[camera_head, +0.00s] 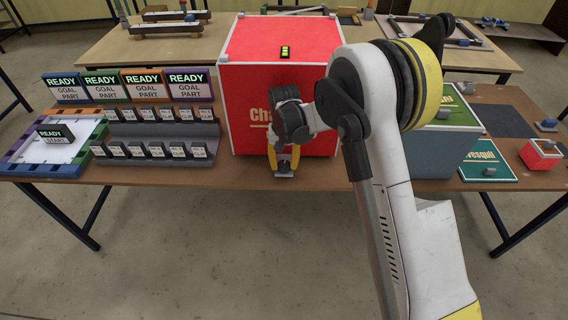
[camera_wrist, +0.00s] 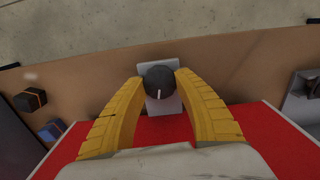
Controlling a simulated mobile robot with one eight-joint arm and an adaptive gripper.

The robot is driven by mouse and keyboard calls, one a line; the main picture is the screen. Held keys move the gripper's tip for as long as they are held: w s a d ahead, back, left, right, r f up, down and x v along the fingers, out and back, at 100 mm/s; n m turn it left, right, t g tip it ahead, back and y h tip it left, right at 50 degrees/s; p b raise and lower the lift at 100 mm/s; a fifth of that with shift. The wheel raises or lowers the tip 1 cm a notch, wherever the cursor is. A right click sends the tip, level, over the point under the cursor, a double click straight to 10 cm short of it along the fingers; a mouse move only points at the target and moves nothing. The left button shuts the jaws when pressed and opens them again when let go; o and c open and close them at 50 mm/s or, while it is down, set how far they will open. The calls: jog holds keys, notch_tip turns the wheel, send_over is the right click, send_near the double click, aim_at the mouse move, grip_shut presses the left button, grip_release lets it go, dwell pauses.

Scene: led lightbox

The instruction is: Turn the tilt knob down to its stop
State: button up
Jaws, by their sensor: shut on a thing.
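The tilt knob (camera_wrist: 160,82) is a dark round knob with a short white mark, in the upper middle of the wrist view. It sits on a light grey plate (camera_wrist: 162,104) by the table's front edge. My gripper (camera_wrist: 158,74) has its two yellow fingers closed around the knob's sides. In the head view my gripper (camera_head: 284,163) points down in front of the red box (camera_head: 250,70), over the grey plate (camera_head: 284,176). The knob itself is hidden there by the fingers. The white mark points toward the bottom of the wrist view, leaning slightly.
Several READY signs (camera_head: 104,84) and rows of small dark blocks on grey racks (camera_head: 175,130) stand left of the red box. A teal box (camera_head: 440,150) and a small red box (camera_head: 540,154) are at the right. The floor in front of the table is clear.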

aim_at(283, 164)
jog(key=n, duration=0.4)
jog(key=shift+w+n, duration=0.1)
jog(key=shift+n, duration=0.2)
jog(key=n, duration=0.5)
jog(key=shift+p, duration=0.3)
jog(key=n, duration=0.5)
jog(key=shift+a, duration=0.1)
jog(key=n, duration=0.4)
jog(key=shift+n, duration=0.3)
jog(key=o, duration=1.2)
jog(key=shift+r, duration=0.1)
notch_tip(283, 164, up, 12)
